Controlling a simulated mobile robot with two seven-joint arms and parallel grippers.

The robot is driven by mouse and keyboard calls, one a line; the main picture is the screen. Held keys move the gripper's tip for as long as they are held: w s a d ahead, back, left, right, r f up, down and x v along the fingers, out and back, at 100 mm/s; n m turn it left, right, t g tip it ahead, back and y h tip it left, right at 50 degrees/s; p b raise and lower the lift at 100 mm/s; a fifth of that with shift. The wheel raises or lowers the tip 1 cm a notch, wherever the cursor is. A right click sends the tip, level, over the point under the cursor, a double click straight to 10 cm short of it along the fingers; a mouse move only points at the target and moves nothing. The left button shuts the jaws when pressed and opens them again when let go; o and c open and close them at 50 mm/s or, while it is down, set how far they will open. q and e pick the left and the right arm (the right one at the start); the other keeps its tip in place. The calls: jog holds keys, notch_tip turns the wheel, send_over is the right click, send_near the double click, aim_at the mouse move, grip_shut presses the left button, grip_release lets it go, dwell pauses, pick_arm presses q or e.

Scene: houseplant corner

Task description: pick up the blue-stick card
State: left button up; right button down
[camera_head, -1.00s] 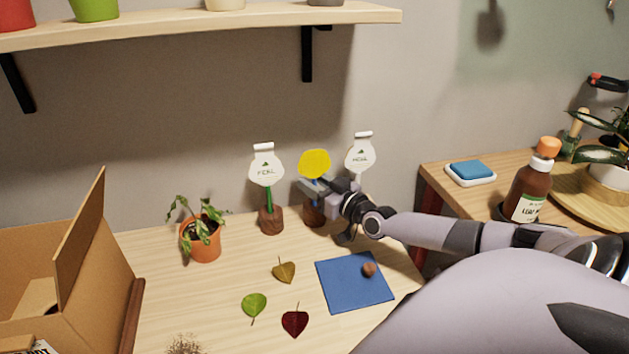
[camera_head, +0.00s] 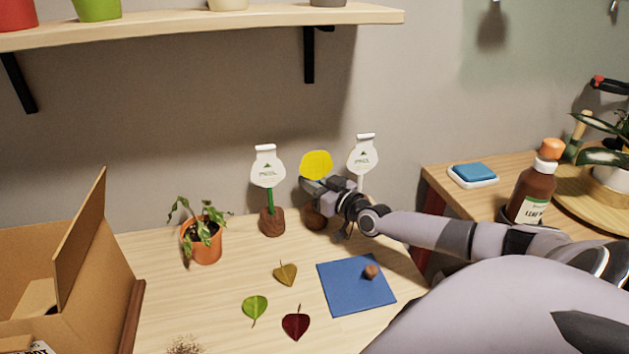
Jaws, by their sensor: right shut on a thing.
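The blue-stick card has a round yellow head (camera_head: 316,164) and stands at the back of the table. Its stick is hidden behind my right gripper, and its brown base (camera_head: 315,217) shows partly below. My right gripper (camera_head: 311,188) is shut on the card's stick just under the yellow head. The card is upright, and I cannot tell whether it is clear of its base. My left gripper is not in view.
White cards stand close on both sides: a green-stick one (camera_head: 267,172) at left, another (camera_head: 362,156) at right. A potted plant (camera_head: 203,242), loose leaves (camera_head: 285,273), a blue mat (camera_head: 355,284) and a cardboard box (camera_head: 78,255) are nearby. A shelf (camera_head: 215,29) hangs above.

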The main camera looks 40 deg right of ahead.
jog(key=shift+r, duration=0.1)
notch_tip(320, 180, up, 9)
jog(key=p, duration=0.6)
notch_tip(320, 180, up, 16)
send_over(317, 151)
jog(key=w, duration=0.2)
jog(key=shift+r, duration=0.15)
dwell(0.9)
